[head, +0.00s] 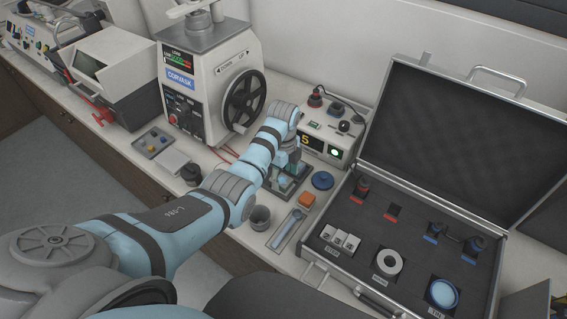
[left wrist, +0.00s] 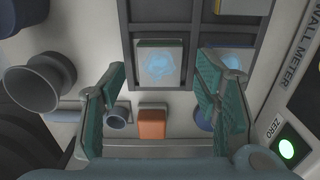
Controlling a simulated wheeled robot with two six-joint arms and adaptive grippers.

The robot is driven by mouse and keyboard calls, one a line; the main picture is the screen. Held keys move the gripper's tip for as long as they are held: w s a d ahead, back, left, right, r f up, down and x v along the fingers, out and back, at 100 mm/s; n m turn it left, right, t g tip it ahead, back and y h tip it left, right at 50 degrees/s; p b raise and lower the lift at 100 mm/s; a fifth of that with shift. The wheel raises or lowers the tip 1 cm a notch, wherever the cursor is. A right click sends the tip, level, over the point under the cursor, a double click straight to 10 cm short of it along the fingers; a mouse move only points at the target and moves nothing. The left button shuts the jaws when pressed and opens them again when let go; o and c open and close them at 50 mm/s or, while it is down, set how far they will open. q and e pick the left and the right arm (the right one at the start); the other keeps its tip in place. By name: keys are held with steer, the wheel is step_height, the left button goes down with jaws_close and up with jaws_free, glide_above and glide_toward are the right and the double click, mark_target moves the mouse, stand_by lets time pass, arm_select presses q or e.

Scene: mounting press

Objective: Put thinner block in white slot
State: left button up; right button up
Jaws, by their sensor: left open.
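My left gripper (left wrist: 165,100) is open, with its teal-padded fingers apart and nothing between the tips. In the head view the left gripper (head: 289,160) is over a dark-framed tray (head: 271,194) and partly hides it. In the left wrist view the tray (left wrist: 125,45) has compartments. A pale block with a blue pattern (left wrist: 158,62) sits in one, ahead of the fingers. A second similar block (left wrist: 234,60) sits to its right, partly hidden by the right finger. I cannot tell which block is thinner. I cannot identify a white slot for certain.
An orange block (head: 306,200), blue disc (head: 323,180) and grey cup (head: 260,217) stand near the tray. An open case (head: 410,215) holds white blocks, a ring and other parts at the right. A meter box (head: 325,142) and press (head: 205,85) stand behind.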

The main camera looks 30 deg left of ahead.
mark_target(284, 180)
arm_select(q)
step_height(284, 180, up, 11)
steer(key=p, duration=0.1)
steer(key=shift+f, duration=0.2)
